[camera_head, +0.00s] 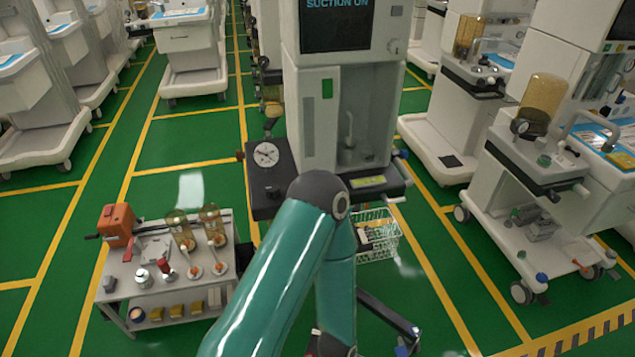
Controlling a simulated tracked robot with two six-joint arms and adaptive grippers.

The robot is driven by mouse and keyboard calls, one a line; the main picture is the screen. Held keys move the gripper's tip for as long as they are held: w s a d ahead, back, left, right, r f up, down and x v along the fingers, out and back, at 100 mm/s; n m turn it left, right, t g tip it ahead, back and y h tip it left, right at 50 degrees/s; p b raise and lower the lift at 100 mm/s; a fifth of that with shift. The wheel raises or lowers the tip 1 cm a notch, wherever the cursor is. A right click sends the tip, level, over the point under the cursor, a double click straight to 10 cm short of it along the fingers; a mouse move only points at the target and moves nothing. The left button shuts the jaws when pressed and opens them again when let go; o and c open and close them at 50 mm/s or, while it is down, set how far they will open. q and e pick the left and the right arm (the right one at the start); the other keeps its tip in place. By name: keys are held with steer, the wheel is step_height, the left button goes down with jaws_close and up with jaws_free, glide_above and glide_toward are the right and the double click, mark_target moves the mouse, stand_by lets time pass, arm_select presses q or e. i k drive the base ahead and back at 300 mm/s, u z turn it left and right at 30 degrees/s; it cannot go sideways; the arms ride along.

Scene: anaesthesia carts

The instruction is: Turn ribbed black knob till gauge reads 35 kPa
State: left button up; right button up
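A round white-faced gauge (266,154) sits on the dark block at the left side of the central cart. Its needle and numbers are too small to read. A small black knob-like part (240,155) sticks out of the block's left side. I cannot tell whether it is ribbed or is the task's knob. One of my teal arms rises from the bottom and bends just right of the block, covering part of the cart's lower front. Neither of my grippers shows in the head view.
The central cart's screen (337,22) reads "SUCTION ON". A grey trolley (130,283) with an orange box (116,224), jars and small parts stands at lower left. More carts stand left and right; green floor (185,150) lies between.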

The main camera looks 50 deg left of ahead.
mark_target(272, 190)
steer(key=z, duration=0.5)
steer(key=k, duration=1.45)
steer(key=u, duration=0.9)
steer(key=i, duration=1)
steer(key=z, duration=0.05)
